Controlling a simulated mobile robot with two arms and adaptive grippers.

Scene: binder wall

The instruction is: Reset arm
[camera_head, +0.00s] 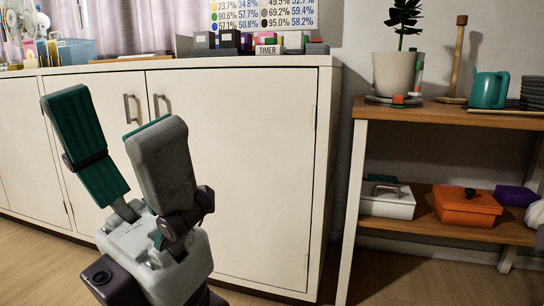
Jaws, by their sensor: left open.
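My left gripper (121,142) is in the left half of the head view, pointing up in front of a white cabinet (254,180). Its two fingers stand well apart, with teal pads on their inner faces. It is open and nothing is between the fingers. It hides part of the cabinet's doors and front. My right gripper is not in view.
Small boxes and a timer (268,50) line the cabinet top. A wooden shelf unit (450,115) at right bears a potted plant (394,72) and a teal pitcher (489,89). Its lower shelf holds an orange box (466,206) and a white box (388,200).

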